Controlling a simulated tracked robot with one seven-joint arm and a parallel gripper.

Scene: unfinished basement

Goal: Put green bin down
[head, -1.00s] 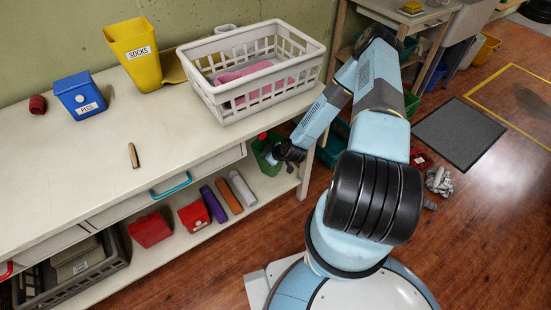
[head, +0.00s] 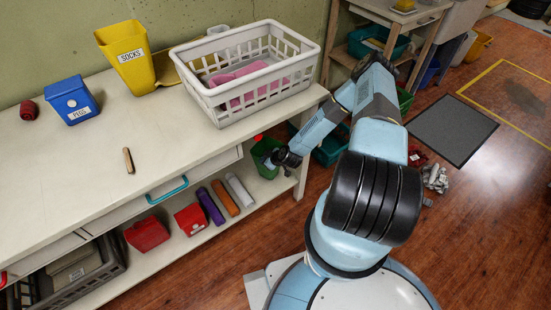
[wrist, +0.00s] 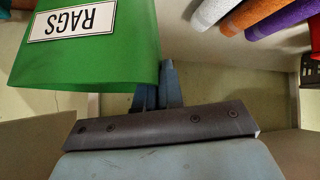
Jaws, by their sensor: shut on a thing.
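The green bin (head: 262,152) is at the right end of the workbench's lower shelf, under the bench top. In the wrist view the green bin (wrist: 95,62) fills the upper left, with its white RAGS label upside down. My gripper (head: 272,161) is at the bin's right side in the head view. In the wrist view the blue fingers of my gripper (wrist: 156,88) are close together at the bin's edge, shut on it. My wrist partly hides the bin in the head view. I cannot tell whether its base touches the shelf.
On the lower shelf (head: 178,246), orange (head: 225,197), purple (head: 211,205) and white rolls (head: 240,189) lie left of the bin, beside red containers (head: 191,218). A white basket (head: 213,106) stands on the bench above. A bench leg (head: 302,172) is close to my arm.

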